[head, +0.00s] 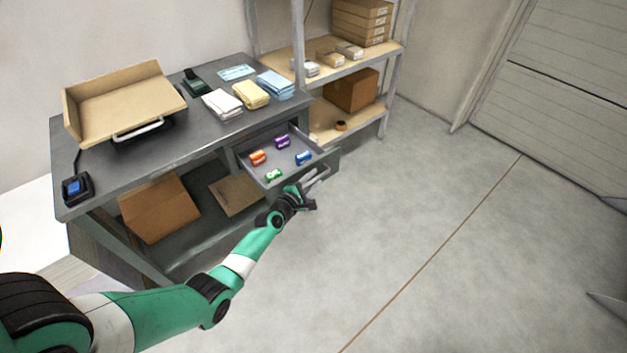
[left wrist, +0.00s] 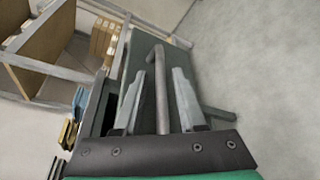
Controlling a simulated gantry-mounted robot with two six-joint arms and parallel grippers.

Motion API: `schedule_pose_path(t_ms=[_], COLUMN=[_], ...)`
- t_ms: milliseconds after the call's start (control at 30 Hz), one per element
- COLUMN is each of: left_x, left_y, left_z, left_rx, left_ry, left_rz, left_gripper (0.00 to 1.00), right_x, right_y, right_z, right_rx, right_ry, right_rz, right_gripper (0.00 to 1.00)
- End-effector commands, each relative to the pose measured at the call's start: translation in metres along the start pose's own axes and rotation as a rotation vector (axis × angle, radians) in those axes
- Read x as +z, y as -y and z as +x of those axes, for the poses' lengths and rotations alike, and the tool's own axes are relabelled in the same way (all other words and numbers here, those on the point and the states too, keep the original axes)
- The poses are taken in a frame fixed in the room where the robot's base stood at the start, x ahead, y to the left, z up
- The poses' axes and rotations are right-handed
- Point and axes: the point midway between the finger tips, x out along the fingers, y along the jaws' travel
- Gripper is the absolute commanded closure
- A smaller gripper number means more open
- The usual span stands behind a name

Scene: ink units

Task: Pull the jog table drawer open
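The jog table (head: 150,165) is a grey workbench at the left in the head view. Its drawer (head: 312,163) is pulled out, with several small coloured ink units inside, including orange (head: 258,157), purple (head: 282,142), blue (head: 303,158) and green (head: 274,175). My left gripper (head: 303,190) is at the drawer's front, by the grey bar handle (head: 318,180). In the left wrist view the handle (left wrist: 161,95) runs between the two fingers (left wrist: 159,75), with a gap visible beside it; the fingers look apart. My right gripper is out of view.
A tan tray (head: 125,105) and paper stacks (head: 250,94) lie on the table top. Cardboard boxes (head: 158,208) sit on its lower shelf. A shelf rack (head: 345,70) with boxes stands behind the drawer. The floor (head: 430,190) to the right is clear.

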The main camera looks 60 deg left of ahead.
Motion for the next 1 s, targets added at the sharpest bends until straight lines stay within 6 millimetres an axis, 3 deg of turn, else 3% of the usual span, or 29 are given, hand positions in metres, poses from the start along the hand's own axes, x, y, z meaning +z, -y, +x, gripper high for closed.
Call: schedule_pose_path(t_ms=[367, 467, 800, 1000], left_x=[0.000, 0.002, 0.000, 0.000], left_y=[-0.001, -0.003, -0.002, -0.001], left_z=[-0.006, -0.021, -0.098, -0.116], left_rx=[-0.002, -0.002, -0.001, 0.000], left_ry=[-0.001, -0.002, -0.002, 0.000], left_rz=[0.000, -0.001, -0.002, 0.000], left_gripper=[0.55, 0.55, 0.55, 0.55], right_x=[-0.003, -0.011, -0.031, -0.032], right_y=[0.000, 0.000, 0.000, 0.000], right_z=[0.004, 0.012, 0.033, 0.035], right_rx=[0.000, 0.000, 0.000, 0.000], right_ry=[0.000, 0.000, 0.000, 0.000], right_rz=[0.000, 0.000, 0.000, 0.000], right_gripper=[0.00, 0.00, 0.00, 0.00])
